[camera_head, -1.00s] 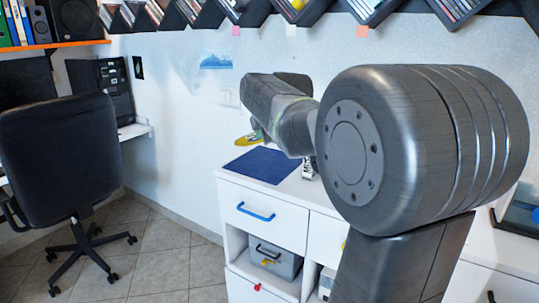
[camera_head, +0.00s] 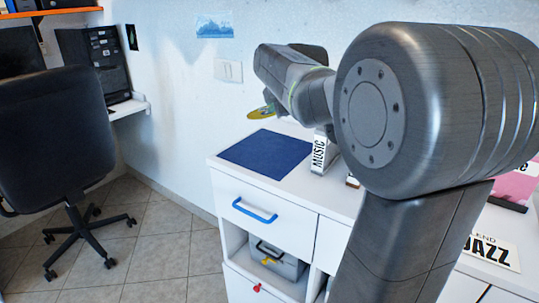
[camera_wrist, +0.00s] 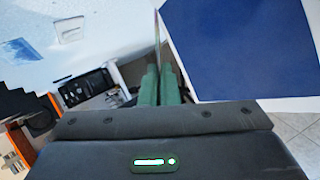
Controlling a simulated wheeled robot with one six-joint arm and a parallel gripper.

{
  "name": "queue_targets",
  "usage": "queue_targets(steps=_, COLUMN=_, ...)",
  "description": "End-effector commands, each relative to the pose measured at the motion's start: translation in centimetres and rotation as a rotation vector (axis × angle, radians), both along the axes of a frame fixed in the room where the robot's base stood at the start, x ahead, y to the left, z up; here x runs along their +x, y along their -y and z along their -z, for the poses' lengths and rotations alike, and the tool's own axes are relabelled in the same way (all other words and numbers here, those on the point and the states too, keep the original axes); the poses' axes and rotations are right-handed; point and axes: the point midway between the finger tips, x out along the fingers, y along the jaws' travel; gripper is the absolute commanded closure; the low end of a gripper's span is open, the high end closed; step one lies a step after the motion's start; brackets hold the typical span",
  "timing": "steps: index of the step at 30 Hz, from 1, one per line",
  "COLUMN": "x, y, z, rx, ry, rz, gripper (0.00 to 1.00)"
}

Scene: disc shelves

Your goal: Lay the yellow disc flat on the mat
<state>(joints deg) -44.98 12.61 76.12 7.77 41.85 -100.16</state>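The yellow disc (camera_head: 261,113) shows in the head view just above the back edge of the blue mat (camera_head: 262,157), partly hidden by my arm. In the wrist view the disc (camera_wrist: 157,27) is nearly edge-on, a thin upright strip between the green fingers. My gripper (camera_wrist: 159,70) is shut on its edge. The disc is clear of the mat. The mat lies flat and empty on the white cabinet top and shows at the upper right of the wrist view (camera_wrist: 245,45).
A white holder marked MUSIC (camera_head: 319,153) stands just right of the mat. A JAZZ sign (camera_head: 490,252) is farther right. The white wall is close behind the cabinet. A black office chair (camera_head: 55,140) stands on the floor at left.

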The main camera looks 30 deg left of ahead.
Motion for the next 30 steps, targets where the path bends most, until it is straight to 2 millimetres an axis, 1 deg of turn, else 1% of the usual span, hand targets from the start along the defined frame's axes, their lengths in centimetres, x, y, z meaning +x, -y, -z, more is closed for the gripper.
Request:
queue_targets(steps=1, x=0.0, y=0.0, z=1.3, rx=-0.001, ry=-0.001, rz=0.0, gripper=1.0)
queue_targets(steps=3, x=0.0, y=0.0, z=2.3, rx=0.0, ry=0.0, rz=0.0, gripper=1.0)
queue_targets(steps=12, x=0.0, y=0.0, z=6.2, rx=-0.001, ry=-0.001, rz=0.0, gripper=1.0)
queue_targets(steps=15, x=0.0, y=0.0, z=7.0, rx=0.0, ry=0.0, rz=0.0, gripper=1.0)
queue_targets(steps=18, x=0.0, y=0.0, z=7.4, rx=0.001, ry=0.001, rz=0.0, gripper=1.0)
queue_targets(steps=26, x=0.0, y=0.0, z=7.3, rx=0.0, ry=0.0, rz=0.0, gripper=1.0)
queue_targets(steps=28, x=0.0, y=0.0, z=7.3, rx=0.0, ry=0.0, rz=0.0, gripper=0.87)
queue_targets(steps=29, x=0.0, y=0.0, z=7.3, rx=0.0, ry=0.0, rz=0.0, gripper=0.84)
queue_targets(steps=30, x=0.0, y=0.0, z=7.3, rx=0.0, ry=0.0, rz=0.0, gripper=0.84)
